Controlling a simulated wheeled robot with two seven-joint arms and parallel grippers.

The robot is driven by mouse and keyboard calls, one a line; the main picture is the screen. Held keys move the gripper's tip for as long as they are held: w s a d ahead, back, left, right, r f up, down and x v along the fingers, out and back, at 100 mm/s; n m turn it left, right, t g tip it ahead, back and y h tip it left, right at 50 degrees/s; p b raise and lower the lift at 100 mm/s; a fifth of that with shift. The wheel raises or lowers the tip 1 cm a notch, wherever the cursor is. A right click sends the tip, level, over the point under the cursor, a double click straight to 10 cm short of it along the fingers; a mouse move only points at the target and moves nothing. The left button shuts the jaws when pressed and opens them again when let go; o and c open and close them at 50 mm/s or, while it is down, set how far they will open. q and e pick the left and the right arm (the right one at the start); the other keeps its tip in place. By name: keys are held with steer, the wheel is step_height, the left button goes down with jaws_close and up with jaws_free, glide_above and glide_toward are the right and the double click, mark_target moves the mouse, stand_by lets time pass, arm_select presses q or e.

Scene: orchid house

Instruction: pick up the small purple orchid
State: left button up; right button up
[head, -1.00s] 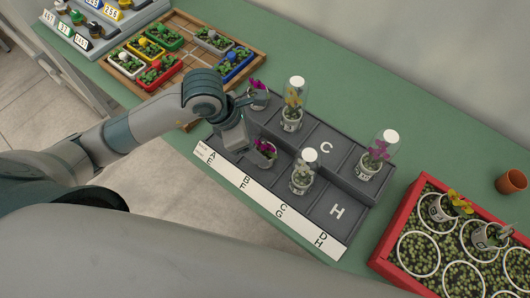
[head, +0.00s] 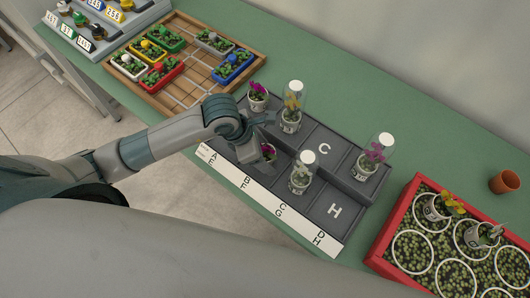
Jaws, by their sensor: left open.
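A small purple orchid in a white pot (head: 257,97) stands uncovered at the back left of the dark stepped rack (head: 322,148). Another purple orchid (head: 268,151) stands in the front row, partly hidden by my left gripper. A third purple-flowered orchid (head: 374,152) is under a clear, white-topped cover on the right. I cannot tell which one the task names. My left gripper (head: 264,132) is open, over the left part of the rack, just in front of the back-left pot and close above the front one. Its jaws hold nothing that I can see. My right gripper is out of view.
Covered pots with a yellow-orange orchid (head: 292,104) and a pale one (head: 302,172) stand close to the right. A red crate (head: 381,237) is at lower right, a terracotta pot (head: 505,182) beyond it. A wooden tray (head: 200,78) of coloured planters is behind. Slots C and H look empty.

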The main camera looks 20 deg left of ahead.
mark_target(265, 149)
arm_select(q)
steer(key=shift+f, duration=0.2)
stand_by(0.3)
steer(key=c, duration=1.2)
steer(key=shift+w, duration=0.1)
steer(key=shift+r, duration=0.15)
step_height(265, 149, up, 9)
steer(key=b, duration=0.2)
steer(key=shift+b, duration=0.3)
steer(key=shift+r, duration=0.4)
